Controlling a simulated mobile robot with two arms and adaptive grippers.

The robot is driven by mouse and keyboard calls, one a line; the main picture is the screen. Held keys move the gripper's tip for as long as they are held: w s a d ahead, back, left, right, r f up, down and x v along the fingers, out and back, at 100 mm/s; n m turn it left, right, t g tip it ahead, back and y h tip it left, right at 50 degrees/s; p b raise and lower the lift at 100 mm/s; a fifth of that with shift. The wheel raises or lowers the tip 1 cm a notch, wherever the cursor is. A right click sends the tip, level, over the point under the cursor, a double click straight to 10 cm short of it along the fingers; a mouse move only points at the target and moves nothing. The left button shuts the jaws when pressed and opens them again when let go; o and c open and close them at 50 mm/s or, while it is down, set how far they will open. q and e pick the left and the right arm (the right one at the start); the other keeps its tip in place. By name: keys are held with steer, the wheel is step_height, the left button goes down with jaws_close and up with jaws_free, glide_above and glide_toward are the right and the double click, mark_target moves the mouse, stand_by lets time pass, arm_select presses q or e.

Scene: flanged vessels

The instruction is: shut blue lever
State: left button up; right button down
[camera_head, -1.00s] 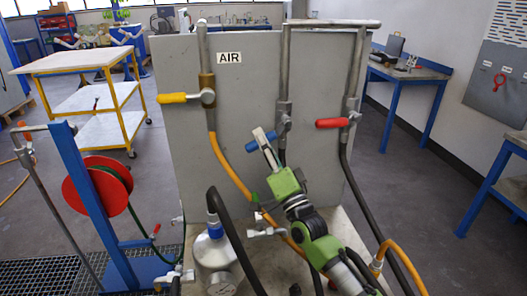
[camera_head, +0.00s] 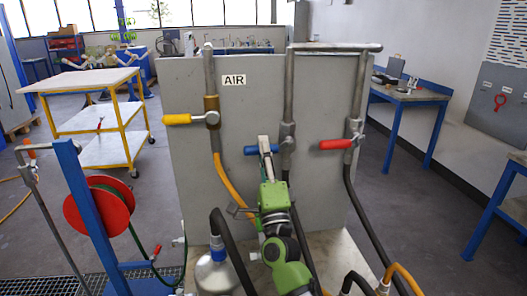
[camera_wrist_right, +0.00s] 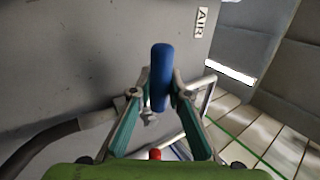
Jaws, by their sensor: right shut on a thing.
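The blue lever (camera_head: 250,150) sits on the middle vertical pipe of the grey panel. It points left from its valve and lies about level, across the pipe. My right gripper (camera_head: 265,148) is on the lever, its fingers covering the lever's middle. In the right wrist view the blue lever (camera_wrist_right: 161,70) stands between the two fingers of my right gripper (camera_wrist_right: 158,95), which is shut on it. My left gripper is not in view.
Black and orange hoses hang below. A red hose reel (camera_head: 100,207) stands at the left.

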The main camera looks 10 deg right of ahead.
steer(key=shift+r, duration=0.1)
steer(key=c, duration=1.9)
jaws_free()
steer(key=shift+f, duration=0.2)
steer(key=shift+s+f, duration=0.2)
steer(key=shift+s, duration=0.15)
steer(key=v, duration=1.1)
